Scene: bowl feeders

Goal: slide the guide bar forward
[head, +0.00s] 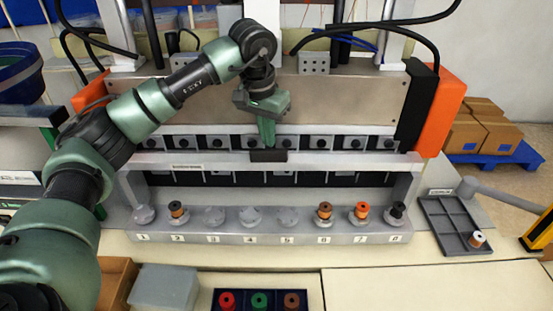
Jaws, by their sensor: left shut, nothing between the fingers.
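The guide bar (350,160) is a long pale bar across the front of the machine, with a small label at its left part. A black block (268,155) sits at its middle. My left gripper (267,144) is shut and points down at this block, its fingertips at or just behind the block's top edge. I cannot tell whether they touch it. The fingers hold nothing. My right gripper is out of view.
Below the bar, a grey rail (270,238) carries numbered pegs, several with spools. A grey compartment tray (432,212) with one spool lies right. A dark tray (237,291) of spools and a grey box (165,287) stand in front. The table at front right is clear.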

